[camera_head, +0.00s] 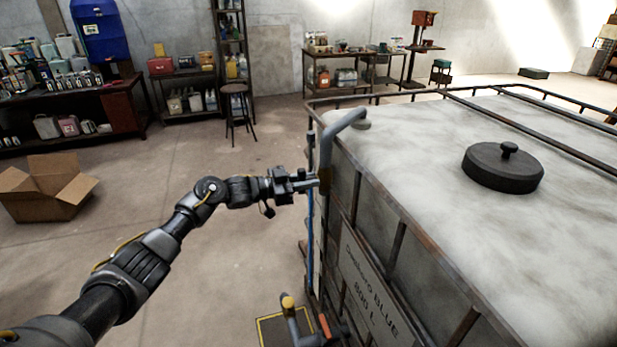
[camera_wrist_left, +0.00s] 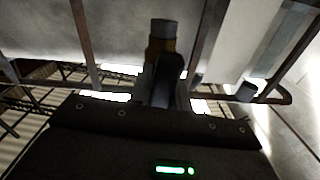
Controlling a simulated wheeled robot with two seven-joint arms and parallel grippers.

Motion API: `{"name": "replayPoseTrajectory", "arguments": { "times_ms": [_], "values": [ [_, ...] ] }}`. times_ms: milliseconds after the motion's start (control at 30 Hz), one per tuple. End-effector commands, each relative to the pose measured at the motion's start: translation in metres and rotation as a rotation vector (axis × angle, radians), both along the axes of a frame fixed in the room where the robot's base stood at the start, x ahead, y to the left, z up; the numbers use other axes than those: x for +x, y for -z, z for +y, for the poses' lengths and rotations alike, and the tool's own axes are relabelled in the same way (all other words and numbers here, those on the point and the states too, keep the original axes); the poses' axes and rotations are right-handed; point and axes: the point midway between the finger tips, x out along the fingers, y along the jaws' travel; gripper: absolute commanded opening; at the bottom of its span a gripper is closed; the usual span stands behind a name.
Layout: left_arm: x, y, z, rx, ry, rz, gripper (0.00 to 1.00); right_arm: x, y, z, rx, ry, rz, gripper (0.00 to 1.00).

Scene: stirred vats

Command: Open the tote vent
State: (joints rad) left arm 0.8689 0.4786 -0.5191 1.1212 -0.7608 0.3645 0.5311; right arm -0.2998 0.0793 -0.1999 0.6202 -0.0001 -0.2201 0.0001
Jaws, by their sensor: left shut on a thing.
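The tote (camera_head: 470,130) is a large whitish tank in a rusty metal cage, filling the right of the head view. A round dark lid (camera_head: 503,166) with a small knob sits on its top; it appears closed, and I cannot tell if it is the vent. A bent grey pipe (camera_head: 343,130) hooks over the tote's near-left top edge. My left gripper (camera_head: 317,184) is shut on the pipe's brownish lower part, beside the cage. In the left wrist view, a brown piece with a grey end (camera_wrist_left: 164,38) stands at the fingers. My right gripper is out of view.
A blue upright rod (camera_head: 310,235) runs beside the tote. Below are a yellow-capped grey fitting (camera_head: 290,305) and a yellow-outlined floor patch. An open cardboard box (camera_head: 45,190) lies at left. Shelves and a stool (camera_head: 237,100) stand behind. The floor left of the tote is mostly clear.

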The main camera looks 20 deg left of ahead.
Motion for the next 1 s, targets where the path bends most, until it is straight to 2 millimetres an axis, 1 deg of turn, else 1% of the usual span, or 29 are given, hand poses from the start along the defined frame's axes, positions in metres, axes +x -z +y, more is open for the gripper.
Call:
{"name": "replayPoseTrajectory", "arguments": {
  "times_ms": [33,300,867,900,1000],
  "values": [
    [0.0009,-0.003,0.0011,-0.015,-0.004,0.02,0.0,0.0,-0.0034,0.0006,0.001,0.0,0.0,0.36],
    [0.0011,-0.0027,0.0008,-0.065,-0.003,0.096,0.0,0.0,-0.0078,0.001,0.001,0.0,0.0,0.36],
    [0.0014,-0.0031,0.0011,-0.078,-0.004,0.115,0.0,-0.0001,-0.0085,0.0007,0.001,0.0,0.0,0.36],
    [0.0014,-0.0031,0.0011,-0.079,-0.003,0.115,0.24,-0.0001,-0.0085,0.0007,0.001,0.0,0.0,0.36],
    [0.0012,-0.0024,0.001,-0.078,-0.003,0.115,0.37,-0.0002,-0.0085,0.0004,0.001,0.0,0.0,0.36]
  ]
}}
